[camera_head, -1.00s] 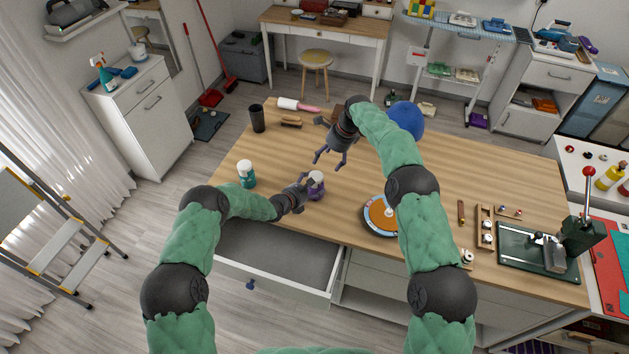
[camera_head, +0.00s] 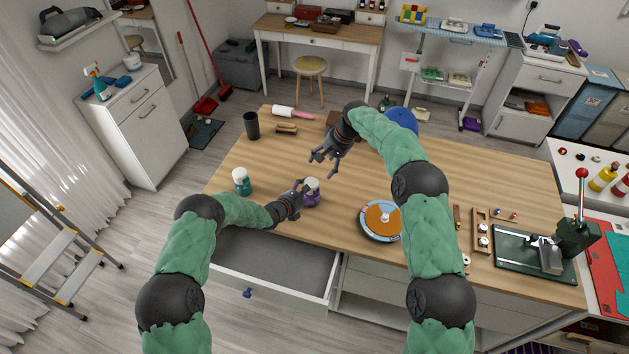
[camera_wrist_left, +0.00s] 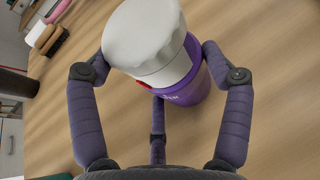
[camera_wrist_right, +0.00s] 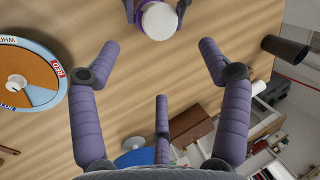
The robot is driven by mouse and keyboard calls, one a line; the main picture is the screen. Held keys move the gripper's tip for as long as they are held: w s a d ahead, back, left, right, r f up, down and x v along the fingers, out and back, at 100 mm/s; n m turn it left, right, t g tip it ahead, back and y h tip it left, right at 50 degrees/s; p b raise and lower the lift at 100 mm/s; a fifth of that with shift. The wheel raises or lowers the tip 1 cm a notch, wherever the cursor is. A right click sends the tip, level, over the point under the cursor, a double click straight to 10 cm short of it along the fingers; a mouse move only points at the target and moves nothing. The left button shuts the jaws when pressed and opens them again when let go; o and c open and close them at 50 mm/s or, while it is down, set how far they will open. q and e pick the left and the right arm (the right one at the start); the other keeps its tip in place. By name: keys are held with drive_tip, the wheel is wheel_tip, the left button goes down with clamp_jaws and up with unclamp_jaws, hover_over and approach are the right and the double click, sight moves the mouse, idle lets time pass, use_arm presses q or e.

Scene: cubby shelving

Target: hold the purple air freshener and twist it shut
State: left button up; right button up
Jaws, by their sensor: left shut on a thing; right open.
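The purple air freshener (camera_wrist_left: 190,88) has a purple body and a white cap (camera_wrist_left: 145,38). It stands on the wooden table in the head view (camera_head: 312,199). My left gripper (camera_wrist_left: 158,75) is shut around it, with fingers on both sides in the left wrist view. My right gripper (camera_head: 325,160) is open and empty above the table, behind the air freshener in the head view. In the right wrist view the air freshener's white cap (camera_wrist_right: 159,21) shows at the top, beyond the open right fingers (camera_wrist_right: 160,55) and apart from them.
A teal-and-white container (camera_head: 242,183) stands left of my left gripper. A round orange-and-blue disc (camera_head: 378,222) lies to the right. An open drawer (camera_head: 275,262) juts out in front.

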sight(313, 182)
drive_tip(key=a+f+n, duration=0.1)
drive_tip(key=f+n, duration=0.2)
drive_tip(key=n, duration=0.2)
drive_tip(key=a+f+n, duration=0.1)
drive_tip(key=f+n, duration=0.2)
drive_tip(key=n, duration=0.2)
drive_tip(key=a+f+n, duration=0.1)
drive_tip(key=f+n, duration=0.3)
drive_tip(key=n, duration=0.2)
drive_tip(key=shift+w+a+t, duration=0.3)
drive_tip(key=shift+w+a, duration=0.05)
drive_tip(key=shift+w, duration=0.05)
drive_tip(key=c, duration=1.2)
